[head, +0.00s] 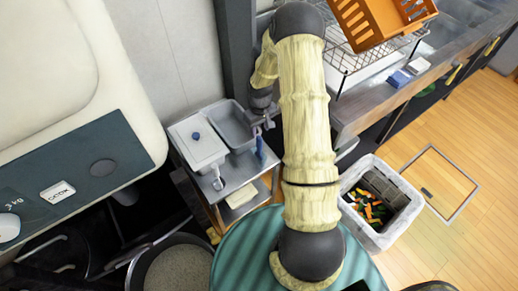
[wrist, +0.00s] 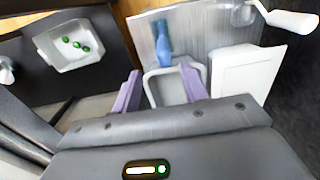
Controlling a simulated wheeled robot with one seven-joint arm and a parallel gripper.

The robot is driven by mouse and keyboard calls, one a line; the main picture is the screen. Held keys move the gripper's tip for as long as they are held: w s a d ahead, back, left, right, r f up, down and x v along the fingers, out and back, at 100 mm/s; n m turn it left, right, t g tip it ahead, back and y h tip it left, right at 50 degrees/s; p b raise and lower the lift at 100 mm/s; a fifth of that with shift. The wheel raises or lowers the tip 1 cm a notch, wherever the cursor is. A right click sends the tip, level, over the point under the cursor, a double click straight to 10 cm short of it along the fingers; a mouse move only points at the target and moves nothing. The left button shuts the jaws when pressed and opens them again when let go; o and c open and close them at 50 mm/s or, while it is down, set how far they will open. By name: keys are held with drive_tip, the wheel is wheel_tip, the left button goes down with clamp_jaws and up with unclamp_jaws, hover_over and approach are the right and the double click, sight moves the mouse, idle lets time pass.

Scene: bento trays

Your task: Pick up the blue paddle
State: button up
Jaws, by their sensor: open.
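The blue paddle (wrist: 163,45) lies on the metal cart top (wrist: 200,25) in the wrist view, just beyond my fingertips. In the head view a blue piece, likely the same paddle (head: 261,150), shows at the cart's right side, below my gripper (head: 264,120). In the wrist view my gripper (wrist: 159,72) has its two purple fingers apart, with the paddle in line with the gap. No contact with it shows. A pale grey open container (wrist: 150,88) shows between the fingers.
A white lidded box (head: 190,142) and a grey tray (head: 233,128) stand on the cart. A white ladle-like utensil (wrist: 290,20) lies at the right. A white tray (wrist: 55,60) with several green pieces is at the left. A bin (head: 377,240) stands to the right.

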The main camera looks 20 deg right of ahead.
sight(259, 137)
drive_tip(key=shift+f, duration=1.3)
drive_tip(key=shift+f, duration=0.1)
drive_tip(key=shift+s+a+f+p, duration=0.1)
drive_tip(key=shift+f+p, duration=0.15)
drive_tip(key=shift+p, duration=0.05)
drive_tip(key=shift+s+a+f+p, duration=0.15)
drive_tip(key=shift+f+p, duration=0.35)
drive_tip(key=shift+f, duration=1.75)
clamp_jaws()
